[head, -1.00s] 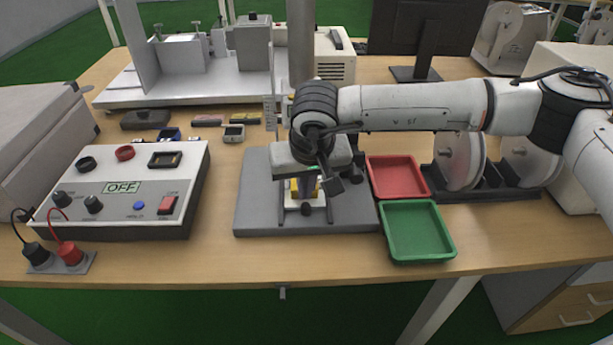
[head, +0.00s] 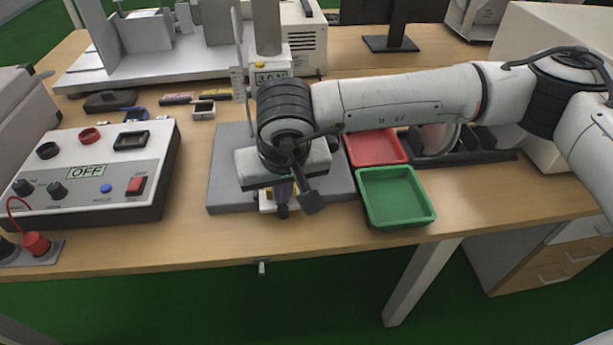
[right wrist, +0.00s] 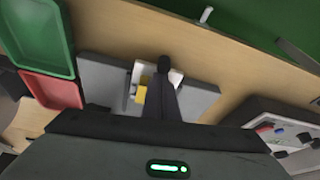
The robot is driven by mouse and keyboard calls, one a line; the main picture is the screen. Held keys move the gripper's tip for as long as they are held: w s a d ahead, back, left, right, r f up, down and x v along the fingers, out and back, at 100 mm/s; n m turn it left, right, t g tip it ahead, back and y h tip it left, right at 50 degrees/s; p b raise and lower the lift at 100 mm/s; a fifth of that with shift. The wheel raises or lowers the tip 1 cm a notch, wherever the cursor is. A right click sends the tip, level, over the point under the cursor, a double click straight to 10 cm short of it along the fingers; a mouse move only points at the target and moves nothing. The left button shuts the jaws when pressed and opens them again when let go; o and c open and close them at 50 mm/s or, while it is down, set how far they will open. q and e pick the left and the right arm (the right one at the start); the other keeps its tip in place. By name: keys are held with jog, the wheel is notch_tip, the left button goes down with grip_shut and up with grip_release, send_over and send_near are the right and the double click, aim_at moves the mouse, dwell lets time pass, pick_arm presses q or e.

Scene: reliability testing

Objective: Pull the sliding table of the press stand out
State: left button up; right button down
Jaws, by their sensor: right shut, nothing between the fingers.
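The press stand has a grey base plate (head: 228,180) on the wooden table, also visible in the right wrist view (right wrist: 100,80). Its white sliding table (head: 265,207) with a yellow part lies at the front edge of the base. The yellow part (right wrist: 142,95) and white sliding table (right wrist: 175,77) show in the right wrist view. A dark round knob (right wrist: 163,62) is at the sliding table's front. My right gripper (head: 284,193) points down, shut and empty, over the sliding table by the knob; whether it touches is unclear. It hides much of the stand. My left gripper is out of view.
A green tray (head: 396,222) and red tray (head: 376,147) stand right of the stand. A control box (head: 88,205) reading OFF is at left. The table's front edge (head: 330,252) is close, with a bare strip of wood before the stand.

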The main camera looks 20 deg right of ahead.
jog(key=shift+s+a, duration=0.15)
jog(key=shift+s, duration=0.15)
